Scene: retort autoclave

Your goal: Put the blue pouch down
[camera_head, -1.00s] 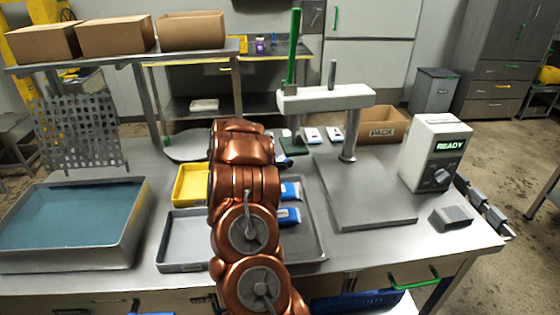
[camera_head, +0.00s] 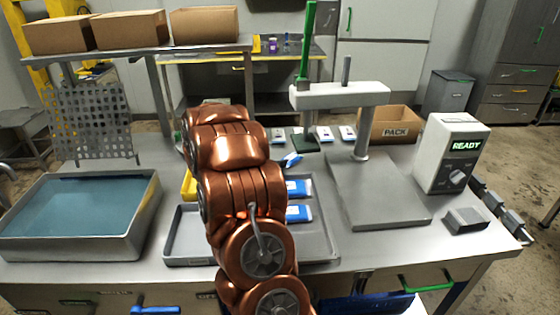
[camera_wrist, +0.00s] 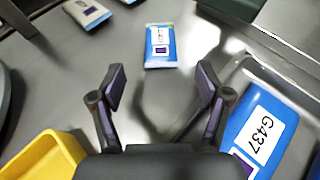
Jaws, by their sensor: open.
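In the wrist view my gripper (camera_wrist: 162,88) is open, with its two fingers wide apart and nothing between them. A blue pouch with a white label (camera_wrist: 160,46) lies flat on the steel table just beyond the fingertips, apart from them. A larger-looking blue pouch marked G437 (camera_wrist: 262,130) lies at the right, inside the tray (camera_wrist: 228,82). In the head view two blue pouches (camera_head: 299,188) (camera_head: 298,213) lie in the grey tray (camera_head: 325,245). A small blue item (camera_head: 292,159) shows beside my arm. My gripper is hidden there behind the arm.
A yellow bin (camera_wrist: 45,158) is at the lower left of the wrist view. White-and-blue packs (camera_head: 324,133) lie near a dark green pad (camera_head: 304,142). A press-like stand (camera_head: 375,195), a READY box (camera_head: 450,155) and a PACK carton (camera_head: 388,125) stand right. A water basin (camera_head: 130,243) stands left.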

